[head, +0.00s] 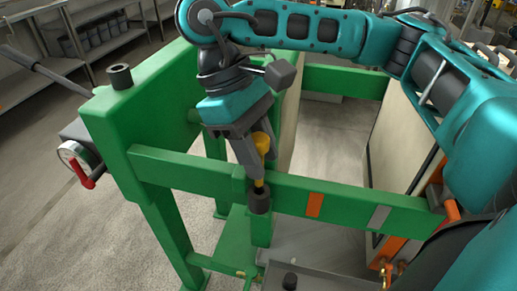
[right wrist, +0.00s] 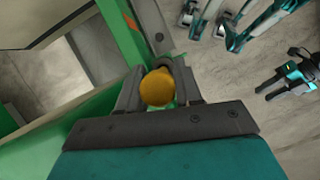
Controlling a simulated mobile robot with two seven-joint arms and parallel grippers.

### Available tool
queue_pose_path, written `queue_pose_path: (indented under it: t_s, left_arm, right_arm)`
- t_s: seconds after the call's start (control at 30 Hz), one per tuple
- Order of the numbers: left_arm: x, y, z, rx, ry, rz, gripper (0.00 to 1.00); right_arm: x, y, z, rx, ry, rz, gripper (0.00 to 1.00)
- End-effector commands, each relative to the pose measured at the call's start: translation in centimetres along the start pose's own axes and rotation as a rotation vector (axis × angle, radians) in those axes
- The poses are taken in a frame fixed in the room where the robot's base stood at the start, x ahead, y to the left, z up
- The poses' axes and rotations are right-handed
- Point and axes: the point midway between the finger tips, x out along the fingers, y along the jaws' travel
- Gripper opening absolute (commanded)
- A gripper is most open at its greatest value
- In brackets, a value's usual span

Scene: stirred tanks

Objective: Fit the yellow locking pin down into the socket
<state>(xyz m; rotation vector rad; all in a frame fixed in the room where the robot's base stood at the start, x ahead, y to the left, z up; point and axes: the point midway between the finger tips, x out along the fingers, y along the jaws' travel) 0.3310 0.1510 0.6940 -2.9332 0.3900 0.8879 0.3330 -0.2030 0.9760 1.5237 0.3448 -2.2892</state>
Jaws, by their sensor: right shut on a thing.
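The yellow locking pin (head: 261,145) is held by my right gripper (head: 256,168), whose fingers are shut on it. The pin points down, and its lower end is at the mouth of the dark round socket (head: 259,203) on the green rail. I cannot tell whether the tip is inside. In the right wrist view the pin's round yellow head (right wrist: 157,87) shows between the fingertips (right wrist: 158,92) and hides most of what lies below. My left gripper is not in the head view.
The green frame's front rail (head: 355,210) carries orange and grey marks. A dark cylinder (head: 120,76) stands on the green block at left. A gauge with a red handle (head: 86,178) sticks out at far left. Pale panels (head: 385,130) stand behind. Teal and black parts (right wrist: 290,76) show in the right wrist view.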

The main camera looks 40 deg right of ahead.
Motion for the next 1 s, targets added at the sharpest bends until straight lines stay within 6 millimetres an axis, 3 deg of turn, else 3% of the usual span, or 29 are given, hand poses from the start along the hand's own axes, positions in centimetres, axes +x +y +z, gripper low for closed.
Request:
queue_pose_path:
  t_s: [1.0]
  left_arm:
    - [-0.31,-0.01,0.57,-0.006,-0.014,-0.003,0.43]
  right_arm:
    - [-0.02,-0.01,0.01,0.000,0.000,0.000,0.05]
